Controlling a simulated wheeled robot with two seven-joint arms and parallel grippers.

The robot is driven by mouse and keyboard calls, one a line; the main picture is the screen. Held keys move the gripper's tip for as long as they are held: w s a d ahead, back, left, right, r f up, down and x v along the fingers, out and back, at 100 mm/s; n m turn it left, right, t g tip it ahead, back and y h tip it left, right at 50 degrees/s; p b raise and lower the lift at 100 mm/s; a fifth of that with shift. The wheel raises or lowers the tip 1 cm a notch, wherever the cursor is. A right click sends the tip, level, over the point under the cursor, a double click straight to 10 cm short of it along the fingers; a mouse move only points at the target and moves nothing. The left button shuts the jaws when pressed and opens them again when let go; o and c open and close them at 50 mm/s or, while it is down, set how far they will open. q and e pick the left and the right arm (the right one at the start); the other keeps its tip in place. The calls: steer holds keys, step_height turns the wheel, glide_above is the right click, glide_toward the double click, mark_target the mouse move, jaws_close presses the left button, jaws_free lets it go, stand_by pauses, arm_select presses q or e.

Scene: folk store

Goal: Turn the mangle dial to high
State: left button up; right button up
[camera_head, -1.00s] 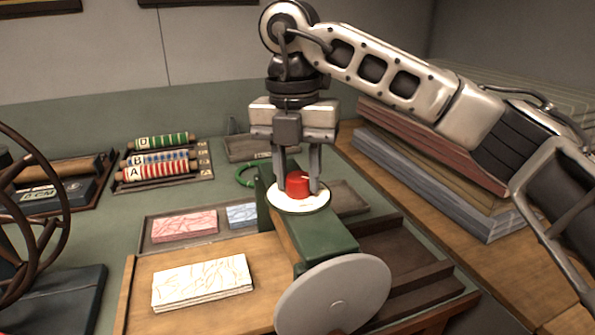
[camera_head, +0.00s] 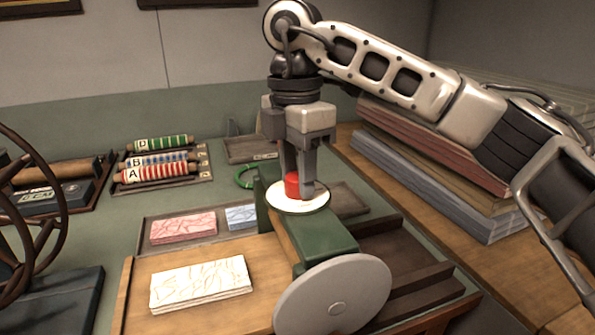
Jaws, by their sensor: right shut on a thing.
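The red dial knob (camera_head: 291,185) sits on a round white dial plate (camera_head: 312,203) on top of the green mangle (camera_head: 325,240). My right gripper (camera_head: 296,190) points straight down over the plate and is shut on the red knob. One finger covers the knob's right part, so its pointer and the plate's marks cannot be read. My left gripper is not in view.
A wooden board with a white patterned stack (camera_head: 201,282) lies left of the mangle, and a grey disc (camera_head: 335,300) is in front. Labelled rollers (camera_head: 158,165) lie in a rack behind left. Stacked sheets (camera_head: 440,185) stand at right. A dark wheel (camera_head: 40,220) is at far left.

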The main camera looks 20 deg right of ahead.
mark_target(295, 173)
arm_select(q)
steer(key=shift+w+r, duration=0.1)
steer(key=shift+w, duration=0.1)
arm_select(e)
steer(key=shift+m, duration=0.3)
steer(key=o, duration=1)
steer(key=shift+c, duration=0.2)
arm_select(q)
steer(key=p, duration=0.2)
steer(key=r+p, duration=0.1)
steer(key=p, duration=0.1)
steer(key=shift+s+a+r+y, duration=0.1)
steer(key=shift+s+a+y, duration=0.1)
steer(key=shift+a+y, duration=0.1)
arm_select(e)
step_height(295, 173, up, 16)
steer(key=shift+w, duration=0.35)
